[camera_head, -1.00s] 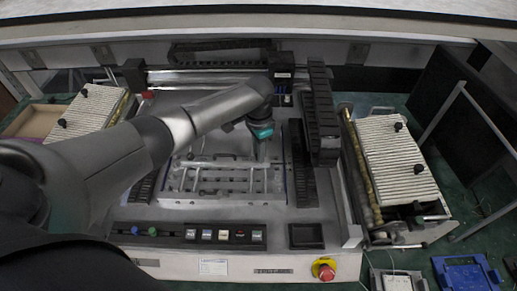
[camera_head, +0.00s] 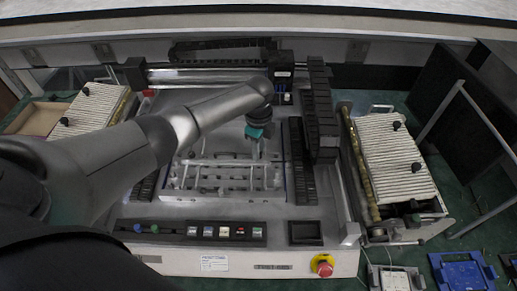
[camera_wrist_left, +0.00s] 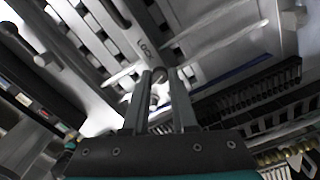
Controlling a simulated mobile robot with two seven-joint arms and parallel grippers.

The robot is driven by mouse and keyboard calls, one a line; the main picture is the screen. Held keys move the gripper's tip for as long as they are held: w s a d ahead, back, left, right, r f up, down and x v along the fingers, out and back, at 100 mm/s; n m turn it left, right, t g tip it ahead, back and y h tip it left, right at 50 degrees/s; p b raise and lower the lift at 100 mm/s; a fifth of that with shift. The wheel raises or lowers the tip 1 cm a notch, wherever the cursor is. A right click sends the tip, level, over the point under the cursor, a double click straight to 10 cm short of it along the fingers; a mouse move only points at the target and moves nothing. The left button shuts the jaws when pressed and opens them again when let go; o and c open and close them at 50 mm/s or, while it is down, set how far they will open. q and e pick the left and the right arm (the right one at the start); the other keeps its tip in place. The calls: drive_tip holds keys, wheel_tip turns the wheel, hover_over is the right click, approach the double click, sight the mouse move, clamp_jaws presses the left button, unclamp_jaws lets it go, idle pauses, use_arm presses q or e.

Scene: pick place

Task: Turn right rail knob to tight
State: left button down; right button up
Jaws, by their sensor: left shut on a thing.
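My left gripper (camera_head: 262,150) reaches down to the right part of the metal rail fixture (camera_head: 205,196) in the middle of the machine. In the left wrist view, the two fingers of this gripper (camera_wrist_left: 160,78) are close together around a small round grey knob (camera_wrist_left: 159,73). In the head view the knob is hidden by the gripper and too small to make out. My right gripper is in neither view.
A black cable chain (camera_head: 320,110) stands just right of the gripper. Ribbed white feeders (camera_head: 395,160) flank the machine. A control strip with buttons (camera_head: 190,232) and a red emergency stop (camera_head: 323,266) lie along the front. A blue tray (camera_head: 462,272) is at lower right.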

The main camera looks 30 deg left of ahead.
use_arm(q)
drive_tip(key=m, duration=0.4)
drive_tip(key=shift+m, duration=0.3)
drive_tip(key=m+b, duration=0.1)
drive_tip(key=m, duration=0.3)
drive_tip(key=shift+m, duration=0.4)
drive_tip(key=c, duration=0.7)
unclamp_jaws()
wheel_tip(320, 180, up, 15)
drive_tip(key=shift+r, duration=0.15)
idle(0.4)
